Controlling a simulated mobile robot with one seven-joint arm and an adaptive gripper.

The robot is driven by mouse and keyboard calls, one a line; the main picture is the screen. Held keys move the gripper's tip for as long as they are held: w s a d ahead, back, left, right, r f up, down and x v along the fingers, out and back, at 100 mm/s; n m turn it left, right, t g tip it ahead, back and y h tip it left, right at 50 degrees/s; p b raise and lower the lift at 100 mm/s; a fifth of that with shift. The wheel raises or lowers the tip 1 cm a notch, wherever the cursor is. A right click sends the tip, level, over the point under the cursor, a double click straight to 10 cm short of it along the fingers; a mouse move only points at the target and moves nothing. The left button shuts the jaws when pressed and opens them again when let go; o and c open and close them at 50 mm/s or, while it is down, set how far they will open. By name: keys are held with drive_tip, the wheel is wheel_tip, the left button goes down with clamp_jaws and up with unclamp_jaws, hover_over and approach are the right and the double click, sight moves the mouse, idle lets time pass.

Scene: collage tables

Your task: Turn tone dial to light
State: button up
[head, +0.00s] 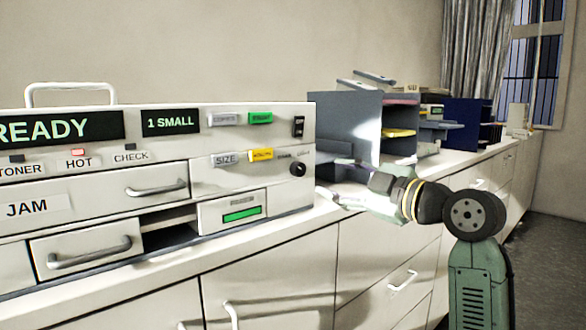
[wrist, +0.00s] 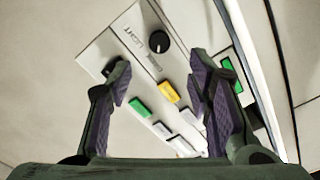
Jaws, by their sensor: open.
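The tone dial (head: 298,169) is a small round black knob at the right end of the white machine's front, just right of the yellow button. In the head view my gripper (head: 343,185) is right of the dial.
Green (head: 260,118) and yellow (head: 262,155) buttons sit left of the dial. A black rocker switch (head: 298,126) is above it. A lower panel with a green strip (head: 242,214) is below. A grey-blue paper organiser (head: 345,125) stands behind my gripper on the counter.

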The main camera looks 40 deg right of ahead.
sight(301, 170)
drive_tip(key=w, duration=0.3)
drive_tip(key=w+p, duration=0.1)
drive_tip(key=w, duration=0.2)
drive_tip(key=w+p, duration=0.1)
drive_tip(key=w, duration=0.3)
drive_tip(key=shift+a, duration=0.4)
clamp_jaws()
